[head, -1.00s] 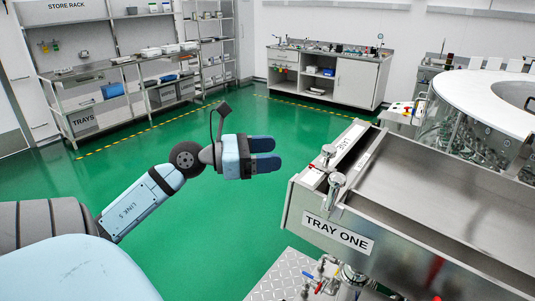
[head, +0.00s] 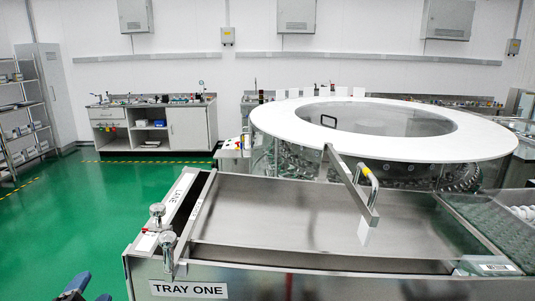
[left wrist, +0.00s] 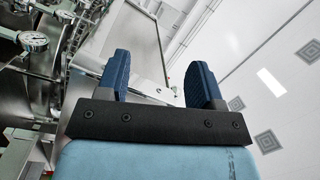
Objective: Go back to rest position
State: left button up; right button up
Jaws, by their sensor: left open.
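My right gripper is in neither view. The steel TRAY ONE unit (head: 300,212) fills the lower middle of the head view.
The round washer with a white ring top (head: 280,118) stands behind the tray. A cabinet bench (head: 188,128) is at the back left, with a rack (head: 35,125) at the far left. Green floor (head: 95,215) is open left of the tray. A gauge (left wrist: 33,41) shows in the wrist view.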

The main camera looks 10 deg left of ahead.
pick_arm(q)
jog(key=s+d+f+n+g+h, duration=0.1)
jog(key=s+d+f+n+g, duration=0.25)
jog(key=f, duration=0.25)
jog(key=s+d+f+n+g+h, duration=0.2)
jog(key=d+f+n+g, duration=0.15)
jog(key=f, duration=0.35)
jog(key=s+d+f+g+h, duration=0.4)
jog(key=s+d+f+g, duration=0.15)
jog(key=s+d, duration=0.45)
jog(key=w+d+f+t+h+p, duration=0.3)
jog(key=w+d+f+t+p, duration=0.1)
jog(key=w+d+t+p, duration=0.2)
jog(key=w+d+p, duration=0.1)
jog(key=p, duration=0.1)
jog(key=shift+f+t+p, duration=0.3)
jog(key=shift+t+p, duration=0.05)
jog(key=shift+w, duration=0.1)
